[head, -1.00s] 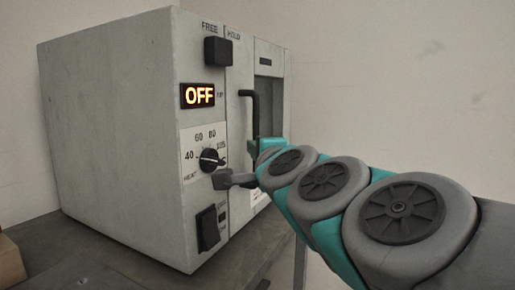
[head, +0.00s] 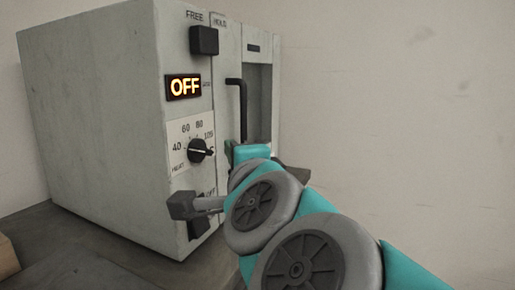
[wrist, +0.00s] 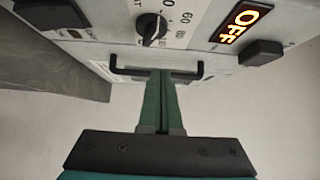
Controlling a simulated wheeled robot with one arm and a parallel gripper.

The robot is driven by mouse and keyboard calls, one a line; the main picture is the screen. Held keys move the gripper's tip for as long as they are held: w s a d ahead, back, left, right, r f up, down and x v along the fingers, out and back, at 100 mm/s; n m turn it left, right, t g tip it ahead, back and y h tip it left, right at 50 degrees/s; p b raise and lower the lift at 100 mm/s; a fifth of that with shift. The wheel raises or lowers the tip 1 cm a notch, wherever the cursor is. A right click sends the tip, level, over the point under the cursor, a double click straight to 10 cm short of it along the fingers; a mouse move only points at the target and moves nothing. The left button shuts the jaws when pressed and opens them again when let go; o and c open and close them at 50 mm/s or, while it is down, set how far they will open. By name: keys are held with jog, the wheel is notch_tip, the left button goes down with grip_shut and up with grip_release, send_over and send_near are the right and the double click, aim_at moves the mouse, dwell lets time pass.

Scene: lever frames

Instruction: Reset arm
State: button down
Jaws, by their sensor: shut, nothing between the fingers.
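My gripper (wrist: 166,76) shows in the wrist view with its two green fingers side by side, shut and empty. Its tips overlap the black bar handle (wrist: 190,76) of the grey machine in that picture; whether they touch it I cannot tell. The bar handle (head: 242,110) stands upright there beside the recessed bay.
The grey machine (head: 95,120) stands on a dark table (head: 70,255). Its front has a lit OFF display (head: 184,87), a black FREE/HOLD block (head: 204,40), a heat dial (head: 201,150) and a lower black switch (head: 199,228), partly covered. Open space lies right of the machine.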

jog(key=s+d+f+n+g, duration=0.1)
jog(key=f+n+g, duration=0.2)
jog(key=f, duration=0.5)
jog(key=s+d+f+n+g+h, duration=0.1)
jog(key=d+f+n+g, duration=0.15)
jog(key=f, duration=0.55)
jog(key=s+d+f+n+g, duration=0.1)
jog(key=f+n+g, duration=0.3)
jog(key=f, duration=0.4)
jog(key=s+d+f+n+g+h, duration=0.2)
jog(key=s+d+f+g, duration=0.3)
jog(key=s+d+f, duration=0.2)
jog(key=s+d+f+n+g+h, duration=0.2)
jog(key=s+d+f, duration=0.5)
jog(key=s, duration=0.5)
jog(key=d+n+g, duration=0.1)
jog(key=g, duration=0.1)
jog(key=shift+s+d+g+h, duration=0.2)
jog(key=shift+d+g+h, duration=0.05)
jog(key=shift+g+h, duration=0.1)
jog(key=shift+w, duration=0.1)
